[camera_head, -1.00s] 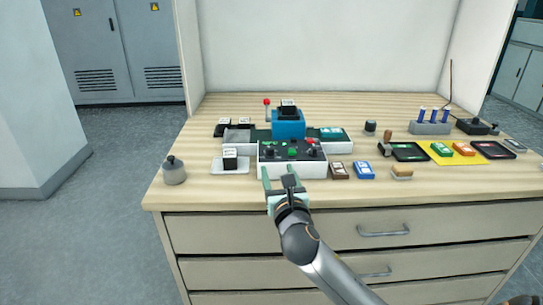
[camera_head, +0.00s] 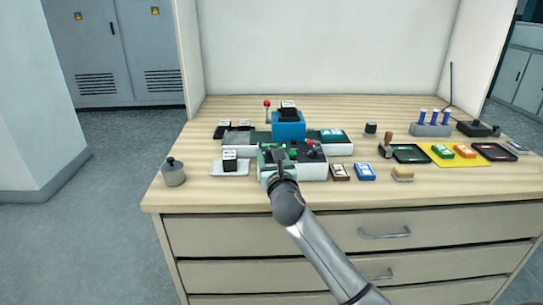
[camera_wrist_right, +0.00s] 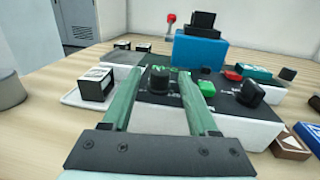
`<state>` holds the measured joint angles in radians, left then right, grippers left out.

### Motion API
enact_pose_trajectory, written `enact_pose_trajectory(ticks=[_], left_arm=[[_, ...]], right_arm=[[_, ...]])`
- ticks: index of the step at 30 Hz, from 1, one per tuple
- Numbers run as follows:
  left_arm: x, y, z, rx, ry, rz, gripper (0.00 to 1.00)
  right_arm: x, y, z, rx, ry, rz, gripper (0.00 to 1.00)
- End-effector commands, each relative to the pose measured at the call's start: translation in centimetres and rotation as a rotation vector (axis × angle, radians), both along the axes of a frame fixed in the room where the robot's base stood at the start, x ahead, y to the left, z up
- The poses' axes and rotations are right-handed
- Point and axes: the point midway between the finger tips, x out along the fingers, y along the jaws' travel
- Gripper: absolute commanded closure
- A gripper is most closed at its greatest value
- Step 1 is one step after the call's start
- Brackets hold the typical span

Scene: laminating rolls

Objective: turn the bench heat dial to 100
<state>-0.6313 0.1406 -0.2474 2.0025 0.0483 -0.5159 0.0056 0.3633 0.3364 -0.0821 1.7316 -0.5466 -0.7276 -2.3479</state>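The control box (camera_head: 308,172), white with a dark top panel, stands at the front of the workbench. Its top carries two black dials and a green button (camera_wrist_right: 209,90). The left black dial (camera_wrist_right: 159,80) stands between the green fingers of my right gripper in the right wrist view. The right black dial (camera_wrist_right: 251,93) is to the right of the fingers. The dial labels are too small to read. My right gripper (camera_wrist_right: 162,95) is open, reaching over the box's left part; contact with the dial cannot be told. In the head view my right gripper (camera_head: 271,157) partly hides the left dial. My left gripper is not in view.
A blue block machine (camera_head: 288,129) with a red-knobbed lever stands behind the box. A white tray (camera_head: 228,171) with a black-and-white block lies left. Brown and blue boxes (camera_head: 364,172) lie right. A grey weight (camera_head: 173,174) stands at the left edge.

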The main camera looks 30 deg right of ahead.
Motion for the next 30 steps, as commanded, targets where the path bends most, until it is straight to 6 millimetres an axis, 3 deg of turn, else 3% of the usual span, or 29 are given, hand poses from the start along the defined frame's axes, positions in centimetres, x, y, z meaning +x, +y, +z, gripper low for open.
enact_pose_trajectory(ticks=[2, 15, 30], left_arm=[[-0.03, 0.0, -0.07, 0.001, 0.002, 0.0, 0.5], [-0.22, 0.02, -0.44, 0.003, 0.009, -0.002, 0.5], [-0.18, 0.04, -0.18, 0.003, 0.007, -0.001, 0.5]], right_arm=[[-0.02, 0.01, -0.01, 0.0, 0.0, 0.0, 0.5], [-0.03, 0.01, -0.01, 0.0, 0.0, 0.0, 1.0], [0.04, 0.16, 0.08, 0.0, -0.001, -0.038, 1.0]])
